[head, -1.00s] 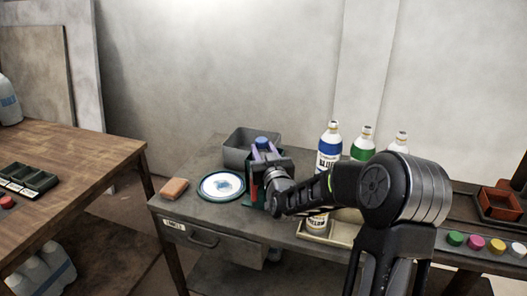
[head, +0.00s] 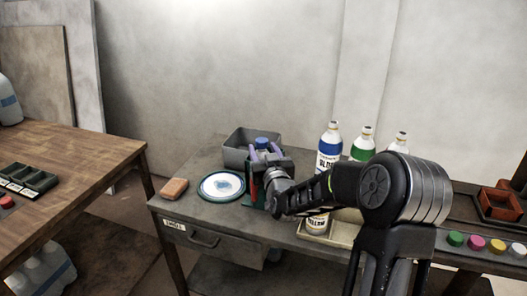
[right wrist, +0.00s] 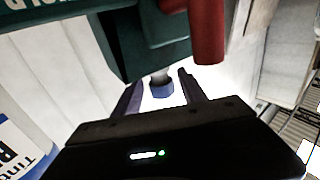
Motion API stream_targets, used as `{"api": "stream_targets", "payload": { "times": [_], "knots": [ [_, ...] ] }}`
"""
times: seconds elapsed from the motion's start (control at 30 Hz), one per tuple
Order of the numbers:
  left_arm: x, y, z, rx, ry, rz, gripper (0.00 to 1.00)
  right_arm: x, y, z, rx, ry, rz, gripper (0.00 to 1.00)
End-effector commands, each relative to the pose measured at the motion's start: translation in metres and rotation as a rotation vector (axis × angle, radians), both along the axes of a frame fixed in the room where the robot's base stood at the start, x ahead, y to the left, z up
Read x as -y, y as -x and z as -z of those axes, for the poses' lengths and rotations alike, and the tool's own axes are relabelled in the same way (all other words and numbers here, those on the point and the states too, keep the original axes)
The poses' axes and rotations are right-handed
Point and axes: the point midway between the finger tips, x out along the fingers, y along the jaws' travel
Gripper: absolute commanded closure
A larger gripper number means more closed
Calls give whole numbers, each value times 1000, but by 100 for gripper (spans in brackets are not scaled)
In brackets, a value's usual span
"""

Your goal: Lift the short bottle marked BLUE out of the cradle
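The short bottle shows as a blue cap (head: 262,142) at the green cradle in the head view; its label is hidden. In the right wrist view its blue end (right wrist: 161,90) and pale neck lie between my fingers, with gaps on both sides. The dark green cradle (right wrist: 150,42) fills the upper part of that view, with a red part (right wrist: 206,35) beside it. In the head view the cradle is mostly hidden behind my right gripper (head: 264,151). The right gripper is open around the cap, not clamped on it. My left gripper is not in view.
A grey bin (head: 236,154) stands behind the cradle. Tall bottles with a blue (head: 329,146) and a green label (head: 361,150) stand to the right, near a tray (head: 340,235).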

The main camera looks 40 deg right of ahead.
Motion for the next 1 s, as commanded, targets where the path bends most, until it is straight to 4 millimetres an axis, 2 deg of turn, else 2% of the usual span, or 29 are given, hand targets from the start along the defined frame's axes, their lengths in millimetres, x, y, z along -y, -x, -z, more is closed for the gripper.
{"api": "stream_targets", "payload": {
  "times": [0.27,0.7,0.83,1.0],
  "knots": [
    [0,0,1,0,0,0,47,-3,6,0,0,1,0,51],
    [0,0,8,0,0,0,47,-25,60,0,1,2,0,51],
    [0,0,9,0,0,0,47,-29,69,0,0,1,0,51],
    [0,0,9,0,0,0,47,-31,72,0,0,0,0,51]
  ]
}}
